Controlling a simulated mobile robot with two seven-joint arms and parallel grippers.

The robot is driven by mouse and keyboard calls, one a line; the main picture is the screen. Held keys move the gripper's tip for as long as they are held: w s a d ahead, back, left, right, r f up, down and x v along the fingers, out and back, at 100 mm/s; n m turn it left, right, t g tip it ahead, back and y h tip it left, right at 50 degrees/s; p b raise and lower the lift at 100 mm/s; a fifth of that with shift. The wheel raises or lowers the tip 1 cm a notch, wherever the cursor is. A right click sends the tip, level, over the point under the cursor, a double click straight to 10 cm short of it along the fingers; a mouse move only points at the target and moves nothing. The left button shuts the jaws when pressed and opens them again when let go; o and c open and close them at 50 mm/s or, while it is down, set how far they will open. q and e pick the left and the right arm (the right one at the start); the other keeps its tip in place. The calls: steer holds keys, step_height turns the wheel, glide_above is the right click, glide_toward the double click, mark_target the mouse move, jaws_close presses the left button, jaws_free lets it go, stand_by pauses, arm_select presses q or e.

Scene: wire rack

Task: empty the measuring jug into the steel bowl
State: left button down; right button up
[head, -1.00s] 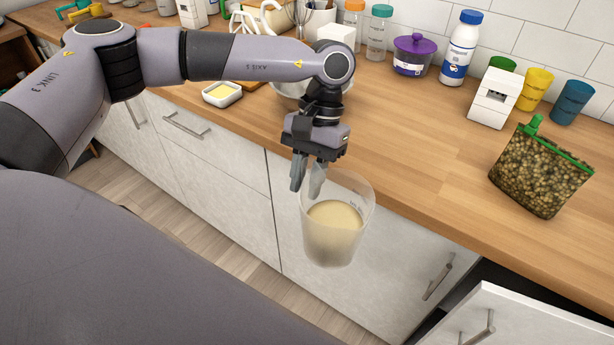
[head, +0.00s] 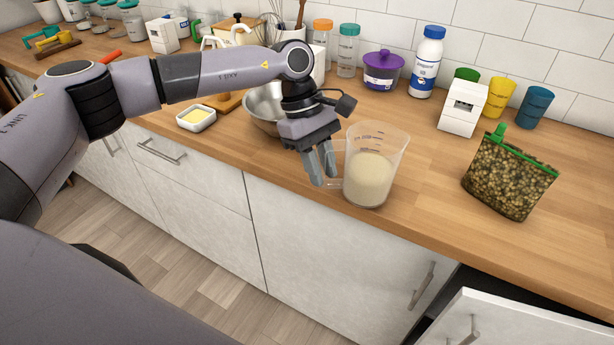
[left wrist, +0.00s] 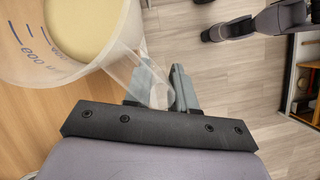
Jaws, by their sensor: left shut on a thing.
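The measuring jug (head: 370,178) is clear, with a cream-coloured content in its lower part. It is upright near the counter's front edge; I cannot tell whether its base touches the counter. My left gripper (head: 322,172) is shut on the jug's handle, at the jug's left side. In the left wrist view the jug (left wrist: 108,22) fills the upper left, and the gripper (left wrist: 160,92) closes around its clear handle. The steel bowl (head: 262,108) stands on the counter behind and left of the gripper, partly hidden by my left arm. My right gripper is not in view.
A bag of green-brown pieces (head: 507,182) stands to the right. A white box (head: 463,106), purple pot (head: 383,72) and white bottle (head: 427,62) stand behind. An open drawer (head: 510,318) is below right.

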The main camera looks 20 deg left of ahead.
mark_target(351, 140)
arm_select(q)
steer(key=w+d+r+n+t, duration=0.1)
steer(key=w+n, duration=0.1)
steer(key=n, duration=0.2)
steer(key=w+d+n+t, duration=0.1)
steer(key=w+n+t, duration=0.1)
steer(key=n, duration=0.2)
steer(key=w+d+r+n+t+y, duration=0.1)
steer(key=w+n, duration=0.1)
steer(key=n, duration=0.3)
steer(key=shift+w+d+r+t, duration=0.1)
steer(key=shift+w+r+t, duration=0.05)
steer(key=shift+r+t, duration=0.25)
steer(key=n, duration=0.1)
steer(key=w+d+n+t+y, duration=0.1)
steer(key=n, duration=0.1)
steer(key=shift+w+r+n, duration=0.2)
steer(key=shift+r+n, duration=0.1)
steer(key=shift+r, duration=0.1)
steer(key=n, duration=0.2)
steer(key=w+d+r+n+y, duration=0.1)
steer(key=shift+w+n+t+y, duration=0.2)
steer(key=shift+n+t+y, duration=0.1)
steer(key=shift+n, duration=0.1)
steer(key=w+d+r+n+g+y, duration=0.2)
steer(key=w+d+r+n+y, duration=0.1)
steer(key=n, duration=0.9)
steer(key=shift+r+n+y, duration=0.4)
steer(key=shift+r+y, duration=0.4)
